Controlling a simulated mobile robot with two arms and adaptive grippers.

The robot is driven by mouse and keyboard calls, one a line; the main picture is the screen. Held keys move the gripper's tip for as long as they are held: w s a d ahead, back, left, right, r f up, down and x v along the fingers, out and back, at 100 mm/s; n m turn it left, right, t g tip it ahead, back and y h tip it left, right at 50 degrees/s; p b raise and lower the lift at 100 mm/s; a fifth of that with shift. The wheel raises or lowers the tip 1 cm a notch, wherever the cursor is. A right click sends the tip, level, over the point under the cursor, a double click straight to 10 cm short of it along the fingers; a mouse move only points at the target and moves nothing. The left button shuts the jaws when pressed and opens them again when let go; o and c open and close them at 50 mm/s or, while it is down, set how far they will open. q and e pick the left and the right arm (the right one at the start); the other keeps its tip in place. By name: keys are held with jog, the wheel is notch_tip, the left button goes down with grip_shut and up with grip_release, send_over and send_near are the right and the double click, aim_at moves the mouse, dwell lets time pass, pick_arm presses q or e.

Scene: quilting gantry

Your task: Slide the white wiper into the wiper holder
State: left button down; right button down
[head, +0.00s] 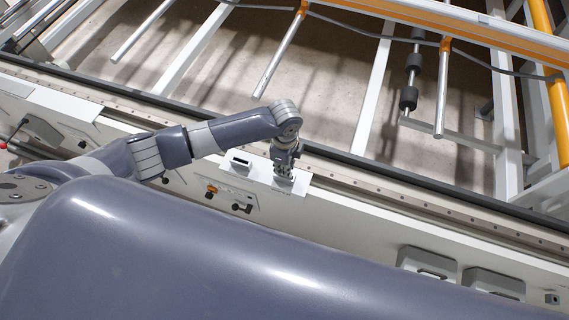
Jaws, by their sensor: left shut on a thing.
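My left gripper (284,172) points down over the right end of a white ledge on the machine's front rail. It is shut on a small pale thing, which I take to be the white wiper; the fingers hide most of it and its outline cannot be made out. To the left of the gripper, on the same ledge, stands a small white block with a dark slot, which looks like the wiper holder (240,167). The gripper is apart from this block. Whether the held thing touches the ledge cannot be told. My right gripper is not in view.
The white ledge (262,184) sits on the long pale rail. Below it is a panel with an orange knob (211,190) and dark knobs. Behind the rail are metal bars and an orange beam (440,14). Grey boxes (428,262) are at lower right.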

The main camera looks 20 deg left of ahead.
pick_arm(q)
jog(key=shift+f, duration=0.4)
